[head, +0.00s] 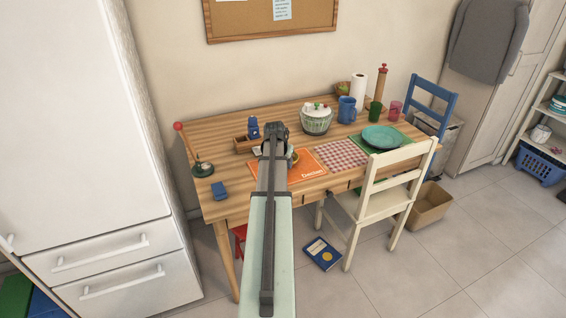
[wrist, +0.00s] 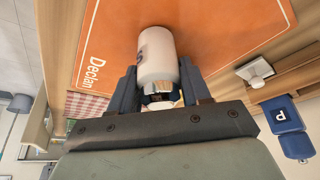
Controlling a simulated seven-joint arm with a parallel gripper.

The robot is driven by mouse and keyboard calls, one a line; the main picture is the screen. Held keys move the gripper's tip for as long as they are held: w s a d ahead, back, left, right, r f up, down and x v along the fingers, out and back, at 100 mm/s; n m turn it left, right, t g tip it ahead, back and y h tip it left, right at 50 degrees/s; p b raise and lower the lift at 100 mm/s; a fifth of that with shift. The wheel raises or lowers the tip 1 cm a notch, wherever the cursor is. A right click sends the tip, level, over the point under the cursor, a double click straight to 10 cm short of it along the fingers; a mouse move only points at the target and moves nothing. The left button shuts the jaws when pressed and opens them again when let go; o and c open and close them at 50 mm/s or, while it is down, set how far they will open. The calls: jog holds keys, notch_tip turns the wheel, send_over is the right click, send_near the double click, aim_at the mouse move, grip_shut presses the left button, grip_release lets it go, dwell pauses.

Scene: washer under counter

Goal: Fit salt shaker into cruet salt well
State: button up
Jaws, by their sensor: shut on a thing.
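In the head view my gripper (head: 274,132) is at the table's left half, just right of the wooden cruet (head: 241,147); my arm hides the shaker there. The blue pepper shaker (head: 253,128) stands at the cruet; its "P" shows in the wrist view (wrist: 284,115). The salt well cannot be made out clearly.
A small white square piece (wrist: 256,71) lies near the cruet. A red-topped stand (head: 202,168) and blue item (head: 219,190) are at the table's left end. Bare wood shows along the back left.

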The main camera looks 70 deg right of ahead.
jog(key=shift+f, duration=0.15)
jog(key=o, duration=1.2)
jog(key=shift+o, duration=0.2)
jog(key=v, duration=1.2)
jog(key=shift+r, duration=0.25)
